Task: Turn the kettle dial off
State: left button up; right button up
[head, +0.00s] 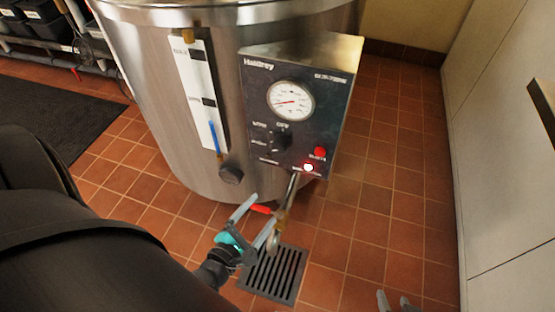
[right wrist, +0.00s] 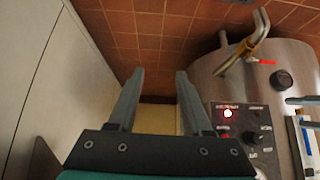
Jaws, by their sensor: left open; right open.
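The large steel kettle (head: 150,60) fills the upper middle of the head view. Its dark control panel (head: 255,100) carries the black dial (head: 281,138), under a round white gauge (head: 290,101). A light (head: 308,168) glows low on the panel. In the right wrist view the dial (right wrist: 249,137) and lit light (right wrist: 228,113) show at the right. My left gripper (head: 263,207) is open below the panel, near the red valve handle (head: 261,209); contact is unclear. My right gripper (head: 393,299) is open and empty at the lower right, away from the panel; its fingers fill the right wrist view (right wrist: 157,78).
A metal drain pipe (head: 288,200) hangs under the panel, above a floor grate (head: 272,274). A sight gauge (head: 203,95) and black knob (head: 231,174) are left of the panel. A pale cabinet (head: 500,150) stands at right; tiled floor between is clear.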

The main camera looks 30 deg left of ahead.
pick_arm(q)
notch_tip(320, 180, up, 5)
jog(key=a+n+t+y+b, duration=0.2)
jog(key=n+b, duration=0.1)
jog(key=n, duration=0.6)
jog(key=n+b, duration=0.1)
jog(key=b, duration=0.1)
send_near(278, 149)
jog(key=w, duration=0.2)
jog(key=w+a, duration=0.1)
jog(key=w, duration=0.4)
jog(key=shift+w+a+f, duration=0.15)
jog(key=shift+w+f, duration=0.1)
jog(key=shift+w, duration=0.1)
jog(key=shift+w+a+b, duration=0.15)
jog(key=shift+w+b, duration=0.15)
jog(key=shift+w, duration=0.55)
pick_arm(e)
jog(key=w+a+r+t+y, duration=0.1)
jog(key=a+r+t+y, duration=0.2)
jog(key=a+r+t, duration=0.3)
jog(key=shift+w+a+r, duration=0.3)
jog(key=shift+r, duration=1.5)
pick_arm(q)
grip_shut()
